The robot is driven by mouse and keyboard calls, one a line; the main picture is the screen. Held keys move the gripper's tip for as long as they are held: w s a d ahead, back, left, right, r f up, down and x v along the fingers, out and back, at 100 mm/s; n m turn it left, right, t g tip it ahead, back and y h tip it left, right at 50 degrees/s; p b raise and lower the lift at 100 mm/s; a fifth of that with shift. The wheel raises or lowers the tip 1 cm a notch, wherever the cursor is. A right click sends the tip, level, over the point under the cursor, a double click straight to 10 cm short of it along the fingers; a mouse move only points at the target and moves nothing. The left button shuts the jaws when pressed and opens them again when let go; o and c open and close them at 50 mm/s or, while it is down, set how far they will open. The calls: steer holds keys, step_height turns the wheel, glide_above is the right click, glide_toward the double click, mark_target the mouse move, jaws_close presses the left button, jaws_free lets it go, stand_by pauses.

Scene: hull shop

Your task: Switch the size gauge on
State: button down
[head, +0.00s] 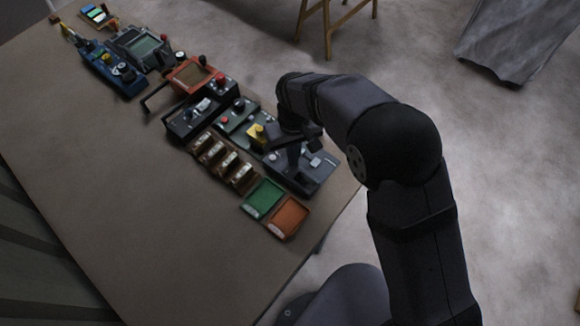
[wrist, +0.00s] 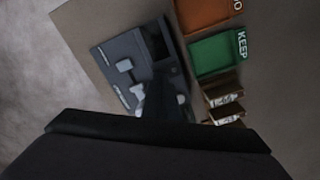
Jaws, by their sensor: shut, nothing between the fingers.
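A dark blue-grey device (head: 318,170) sits at the table's near right edge, and it may be the size gauge. It also shows in the wrist view (wrist: 110,52), with pale lettering too blurred to read, a light grey block and a dark recess. I cannot tell which part is its switch or whether it is on. My gripper (head: 292,158) is shut and empty, pointing down over the left part of this device. In the wrist view my gripper (wrist: 163,98) hides part of the device. I cannot tell whether the fingertips touch it.
A green tray (head: 263,198) marked KEEP in the wrist view and an orange tray (head: 287,217) lie beside the device. Several brown bins (head: 222,160) hold small parts. A yellow block (head: 258,133) and an orange-framed unit (head: 190,74) stand farther back. The table's left side (head: 110,190) is clear.

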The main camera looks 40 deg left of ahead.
steer(key=shift+f+b, duration=0.35)
steer(key=shift+f, duration=0.3)
stand_by(0.4)
steer(key=shift+r, duration=0.1)
step_height(320, 180, up, 7)
steer(key=p, duration=0.5)
stand_by(0.4)
